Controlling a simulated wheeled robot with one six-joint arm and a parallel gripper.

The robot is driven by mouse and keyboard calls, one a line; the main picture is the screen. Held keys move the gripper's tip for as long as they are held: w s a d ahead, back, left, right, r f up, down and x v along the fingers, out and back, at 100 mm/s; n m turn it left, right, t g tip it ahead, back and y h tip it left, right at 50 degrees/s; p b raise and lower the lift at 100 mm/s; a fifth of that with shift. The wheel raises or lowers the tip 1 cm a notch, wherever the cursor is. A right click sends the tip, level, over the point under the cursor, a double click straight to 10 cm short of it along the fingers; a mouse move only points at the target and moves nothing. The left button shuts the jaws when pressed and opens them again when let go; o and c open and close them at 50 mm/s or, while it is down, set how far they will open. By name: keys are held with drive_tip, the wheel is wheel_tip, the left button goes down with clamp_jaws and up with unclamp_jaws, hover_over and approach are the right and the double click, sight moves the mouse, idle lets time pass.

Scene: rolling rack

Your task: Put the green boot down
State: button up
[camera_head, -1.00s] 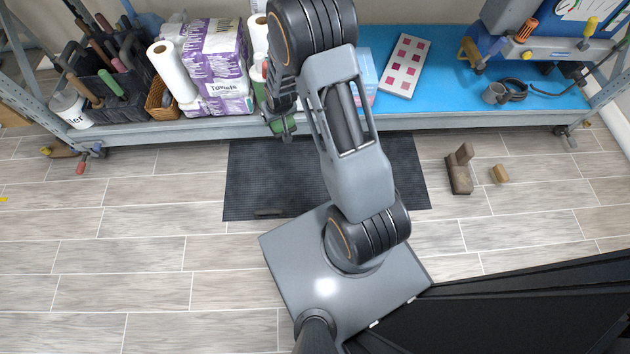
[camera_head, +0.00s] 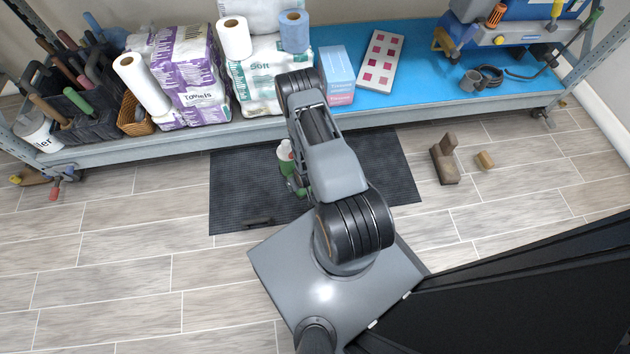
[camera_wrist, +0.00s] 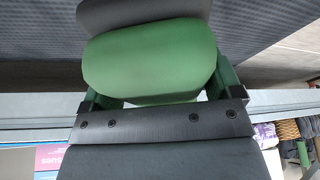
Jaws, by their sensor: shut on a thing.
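The green boot (camera_wrist: 150,62) fills the upper middle of the wrist view, with a grey part along its far side. My gripper (camera_wrist: 158,98) is shut on it, with a green finger at each side. In the head view, a small green and white part of what looks like the boot (camera_head: 286,167) shows left of my arm, over the dark mat. My arm hides most of it and most of my gripper. I cannot tell whether the boot touches the mat.
A dark mat (camera_head: 238,190) lies on the floor before the low shelf (camera_head: 400,98), with a small dark handle-like piece (camera_head: 258,222) on it. A wooden tool (camera_head: 444,164) and a wooden block (camera_head: 485,160) lie right of the mat. Towel packs (camera_head: 188,70) and a tissue box (camera_head: 337,75) fill the shelf's left and middle.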

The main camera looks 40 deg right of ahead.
drive_tip(key=d+f+b, duration=0.2)
drive_tip(key=d+f, duration=0.1)
drive_tip(key=d, duration=0.1)
drive_tip(key=d+f+b, duration=0.2)
drive_tip(key=d+f, duration=0.1)
drive_tip(key=d, duration=0.1)
drive_tip(key=d+f+b, duration=0.2)
drive_tip(key=d+f, duration=0.1)
drive_tip(key=d, duration=0.1)
drive_tip(key=shift+w+d+f+b, duration=0.1)
drive_tip(key=shift+w+d+b, duration=0.2)
drive_tip(key=shift+w+d, duration=0.1)
drive_tip(key=shift+d+f, duration=0.25)
drive_tip(key=shift+f, duration=0.1)
drive_tip(key=shift+d+f+b, duration=0.2)
drive_tip(key=shift+f+b, duration=0.85)
drive_tip(key=shift+f, duration=0.65)
drive_tip(key=o, duration=1)
